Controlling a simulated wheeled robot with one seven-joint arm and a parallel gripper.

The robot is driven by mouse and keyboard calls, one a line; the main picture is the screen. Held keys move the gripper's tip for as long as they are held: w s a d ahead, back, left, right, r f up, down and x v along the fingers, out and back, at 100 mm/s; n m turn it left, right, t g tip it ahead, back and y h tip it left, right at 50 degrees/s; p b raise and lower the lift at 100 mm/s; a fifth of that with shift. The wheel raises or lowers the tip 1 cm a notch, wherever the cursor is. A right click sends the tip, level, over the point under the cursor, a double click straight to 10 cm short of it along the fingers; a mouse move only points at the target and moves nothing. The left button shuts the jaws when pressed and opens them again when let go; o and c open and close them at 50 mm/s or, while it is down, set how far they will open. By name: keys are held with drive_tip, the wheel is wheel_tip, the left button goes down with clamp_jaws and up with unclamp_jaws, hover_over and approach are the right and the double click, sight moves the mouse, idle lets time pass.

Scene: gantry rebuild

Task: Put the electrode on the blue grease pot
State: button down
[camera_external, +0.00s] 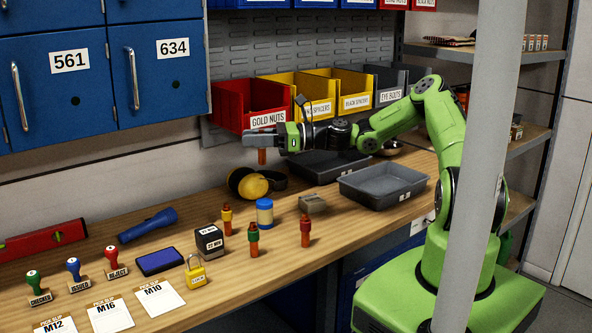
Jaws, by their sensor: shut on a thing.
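My gripper (263,139) is up above the back of the workbench, in front of the red bin. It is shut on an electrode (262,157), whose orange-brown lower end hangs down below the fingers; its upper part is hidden. Similar orange-brown pieces with a yellow (227,219), green (253,240) and red (305,231) collar stand around the pot.
Ear defenders (252,184) lie behind the pot and a small grey block (312,203) is to its right. Grey trays (383,186) stand further right. A black box (209,241), yellow padlock (195,271) and blue torch (148,225) are left. Bins (266,121) hang behind my gripper.

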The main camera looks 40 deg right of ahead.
wheel_tip(320, 180, down, 10)
drive_tip(key=shift+r+b, duration=0.15)
drive_tip(key=shift+b, duration=0.3)
drive_tip(key=c, duration=0.8)
unclamp_jaws()
drive_tip(key=shift+f, duration=0.2)
